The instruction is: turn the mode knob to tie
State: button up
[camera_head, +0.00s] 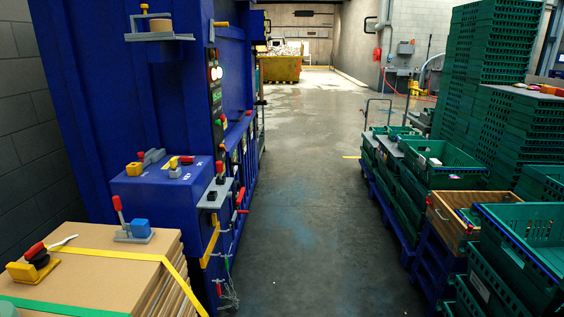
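A tall blue baling machine (130,100) stands at the left. Its narrow dark control panel (215,95) carries lit lamps and small red, green and yellow controls. On a blue box on its front, a small yellow-handled control (172,162) sits beside white marks too small to read. A red-and-yellow control (134,168) and a grey fitting (152,157) are on the same box. I cannot tell which of these is the mode knob, or its setting. My gripper is not in view.
A strapped cardboard stack (95,262) stands at front left, with red-handled tools on top. Stacked green crates (490,90) and a wooden crate (450,220) line the right. The concrete aisle (310,210) between is clear. A yellow skip (280,68) stands far back.

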aim_at(221, 147)
jog(key=i+u, duration=0.15)
jog(key=i, duration=0.4)
jog(key=i+l+u, duration=0.2)
jog(key=i, duration=0.4)
jog(key=i+l+u, duration=0.15)
jog(key=i, duration=0.4)
jog(key=i+u, duration=0.4)
jog(key=i+l+u, duration=0.2)
jog(key=u, duration=0.25)
jog(key=i+l+u, duration=0.65)
jog(key=u, duration=0.15)
jog(key=i+l+u, duration=0.15)
jog(key=i, duration=0.25)
jog(key=i+l, duration=0.05)
jog(key=l, duration=0.05)
